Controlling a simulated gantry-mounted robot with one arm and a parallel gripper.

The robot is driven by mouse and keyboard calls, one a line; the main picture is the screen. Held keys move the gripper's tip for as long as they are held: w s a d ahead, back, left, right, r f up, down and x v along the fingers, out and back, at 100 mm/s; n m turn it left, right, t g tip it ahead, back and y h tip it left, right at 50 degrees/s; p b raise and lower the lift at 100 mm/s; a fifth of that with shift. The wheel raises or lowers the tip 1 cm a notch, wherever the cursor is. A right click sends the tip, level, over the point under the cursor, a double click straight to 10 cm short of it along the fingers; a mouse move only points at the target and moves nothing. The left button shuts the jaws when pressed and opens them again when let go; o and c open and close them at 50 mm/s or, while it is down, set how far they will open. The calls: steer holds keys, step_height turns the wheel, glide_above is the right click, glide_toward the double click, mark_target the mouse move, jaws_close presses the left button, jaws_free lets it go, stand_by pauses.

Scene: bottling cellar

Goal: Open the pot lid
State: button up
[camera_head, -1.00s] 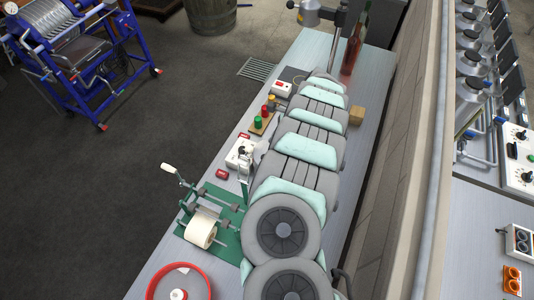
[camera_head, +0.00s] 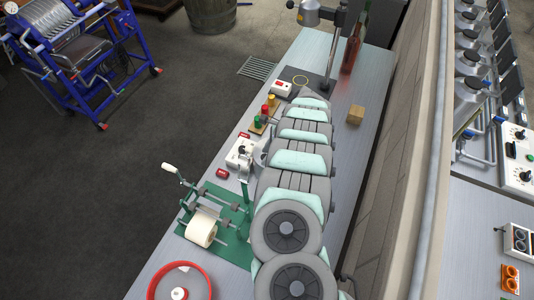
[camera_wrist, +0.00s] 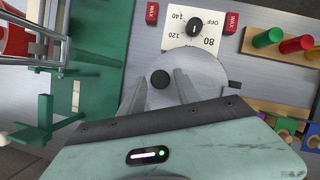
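The pot's round grey lid (camera_wrist: 205,72) with a black knob (camera_wrist: 160,79) fills the middle of the wrist view, and it looks seated on the pot. A short dark handle (camera_wrist: 235,85) sticks out at the pot's right side. My gripper (camera_wrist: 161,84) is open, with its two grey fingers on either side of the knob and gaps between them and it. I cannot tell how high the fingertips are above the lid. In the head view my arm hides the gripper and most of the pot.
A white dial unit (camera_wrist: 193,29) adjoins the pot, with red WAX blocks (camera_wrist: 231,23) beside it. A wooden rack (camera_head: 258,124) with coloured pegs stands close by. A green-based roller device (camera_head: 213,223) is near the front. A wooden block (camera_head: 355,115) and a bottle (camera_head: 350,55) stand farther back.

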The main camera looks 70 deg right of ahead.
jaws_close()
stand_by(1.1)
